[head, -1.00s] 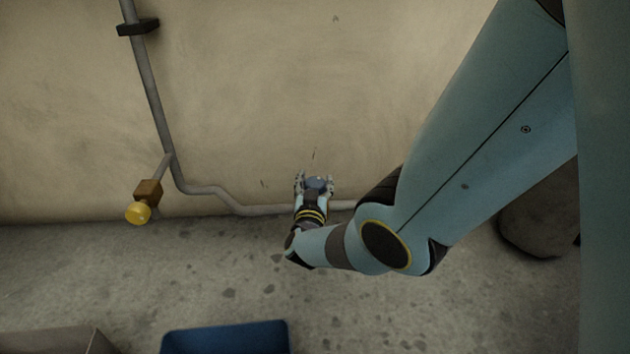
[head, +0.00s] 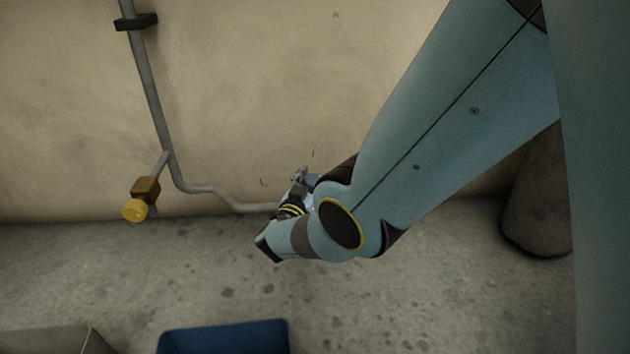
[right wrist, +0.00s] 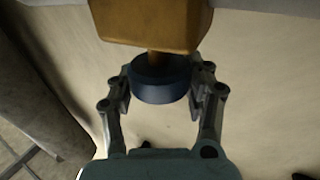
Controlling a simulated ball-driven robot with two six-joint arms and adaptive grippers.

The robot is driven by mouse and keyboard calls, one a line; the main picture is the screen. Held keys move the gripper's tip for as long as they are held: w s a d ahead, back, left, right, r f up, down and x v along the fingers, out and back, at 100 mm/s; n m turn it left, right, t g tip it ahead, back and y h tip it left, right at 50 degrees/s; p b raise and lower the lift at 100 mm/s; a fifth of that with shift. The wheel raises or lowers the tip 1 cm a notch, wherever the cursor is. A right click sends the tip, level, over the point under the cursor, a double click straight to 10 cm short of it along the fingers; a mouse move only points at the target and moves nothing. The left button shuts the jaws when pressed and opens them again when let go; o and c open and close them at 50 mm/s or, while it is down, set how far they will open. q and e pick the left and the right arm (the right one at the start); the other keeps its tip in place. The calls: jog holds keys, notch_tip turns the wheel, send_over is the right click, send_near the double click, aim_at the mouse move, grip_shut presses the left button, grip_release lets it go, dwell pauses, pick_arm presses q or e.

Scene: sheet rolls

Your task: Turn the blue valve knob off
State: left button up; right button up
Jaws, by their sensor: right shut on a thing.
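The blue valve knob (right wrist: 160,84) is a dark blue disc on a short stem under a brass valve body (right wrist: 150,28) in the right wrist view. My right gripper (right wrist: 162,88) is shut on the knob, with a finger on each side. In the head view, my right gripper (head: 304,177) is low by the wall at the pipe, and only a sliver of the blue knob shows beside it. My forearm hides the valve body there. My left gripper is not in view.
A grey pipe (head: 150,90) runs down the wall and along its foot. A yellow knob (head: 135,210) hangs on a second brass valve at left. A blue bin (head: 225,336) and a grey box (head: 45,342) stand in front. A dark rounded object (head: 537,190) is at right.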

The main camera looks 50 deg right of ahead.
jog(key=o, duration=1.2)
jog(key=v, duration=1.2)
